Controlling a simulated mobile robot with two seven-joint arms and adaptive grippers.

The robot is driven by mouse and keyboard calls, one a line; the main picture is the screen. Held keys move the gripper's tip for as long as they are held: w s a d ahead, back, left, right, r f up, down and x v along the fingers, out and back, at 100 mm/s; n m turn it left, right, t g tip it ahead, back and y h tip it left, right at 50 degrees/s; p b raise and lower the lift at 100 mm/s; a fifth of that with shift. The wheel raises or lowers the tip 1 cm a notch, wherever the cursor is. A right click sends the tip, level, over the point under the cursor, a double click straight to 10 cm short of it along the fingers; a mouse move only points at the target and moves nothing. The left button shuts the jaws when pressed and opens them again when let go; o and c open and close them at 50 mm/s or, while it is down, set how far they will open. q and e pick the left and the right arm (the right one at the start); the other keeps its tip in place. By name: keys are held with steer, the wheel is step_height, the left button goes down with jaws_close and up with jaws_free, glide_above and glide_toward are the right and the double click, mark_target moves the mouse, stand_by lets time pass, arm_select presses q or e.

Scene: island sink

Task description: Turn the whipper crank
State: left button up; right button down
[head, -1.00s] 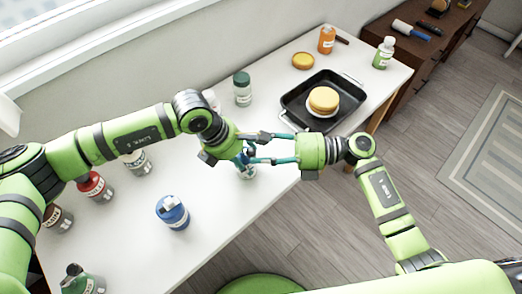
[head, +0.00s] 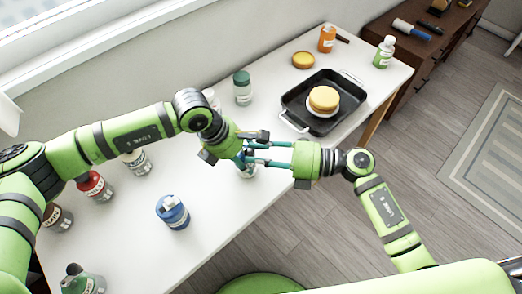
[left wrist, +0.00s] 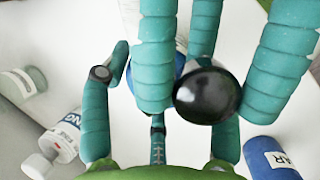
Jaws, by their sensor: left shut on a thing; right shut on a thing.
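The whipper (head: 246,173) stands on the white table, mostly hidden behind my two grippers in the head view. Its blue and white body shows in part behind the fingers. In the left wrist view a round black knob, the crank's handle (left wrist: 207,95), sits among the teal fingers. My left gripper (head: 241,158) is shut around the whipper's body. My right gripper (head: 254,154) reaches in from the right and is shut on the crank, its fingers beside the knob. The crank's arm is hidden.
A blue-lidded jar (head: 173,212) stands in front. A green-lidded jar (head: 242,88) and a black pan (head: 322,121) holding a bun-like stack (head: 323,99) stand behind. Several bottles stand at the left. The table's front edge runs close below my right gripper.

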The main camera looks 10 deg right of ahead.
steer(key=shift+s+a+r+m+t+h, duration=0.15)
steer(key=shift+m+t, duration=0.2)
steer(key=shift+t, duration=0.2)
steer(key=shift+s+a+r+m+t+h, duration=0.1)
steer(key=shift+a+m+t+h, duration=0.1)
steer(key=shift+m+t, duration=0.25)
steer(key=shift+s+a+r+m+t+h, duration=0.15)
steer(key=shift+m+t, duration=0.15)
steer(key=shift+t, duration=0.3)
steer(key=c, duration=1.1)
jaws_free()
steer(key=shift+o, duration=0.2)
steer(key=shift+d+f, duration=0.1)
steer(key=shift+w+f, duration=0.1)
steer(key=shift+f, duration=0.05)
